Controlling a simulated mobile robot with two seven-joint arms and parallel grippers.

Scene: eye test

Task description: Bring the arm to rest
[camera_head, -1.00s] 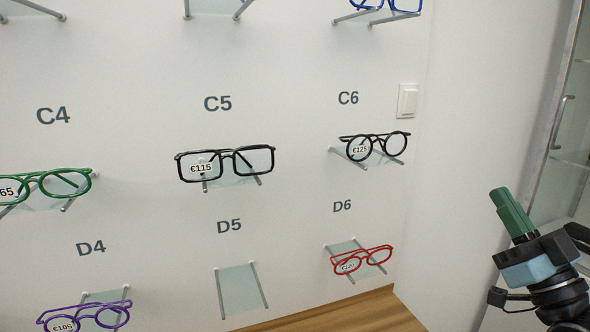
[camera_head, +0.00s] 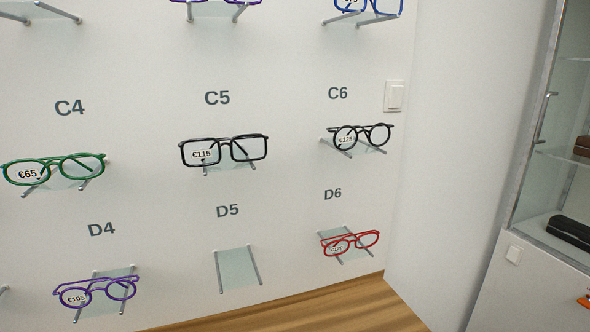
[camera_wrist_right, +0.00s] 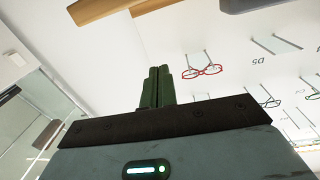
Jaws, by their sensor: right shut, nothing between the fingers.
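My right gripper (camera_wrist_right: 158,72) shows in the right wrist view. Its two green fingers are shut together with nothing between them. They point towards the white display wall and stand apart from the red glasses (camera_wrist_right: 204,71) in that picture. The rest of my right arm is hidden, and the head view shows no part of it. My left gripper is in neither view.
In the head view, black glasses (camera_head: 224,151) rest under label C5, green glasses (camera_head: 54,169) under C4, red glasses (camera_head: 349,243) under D6. The small glass shelf (camera_head: 237,268) under D5 is empty. A glass cabinet (camera_head: 570,130) stands at the right. Wooden floor (camera_head: 330,308) lies below.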

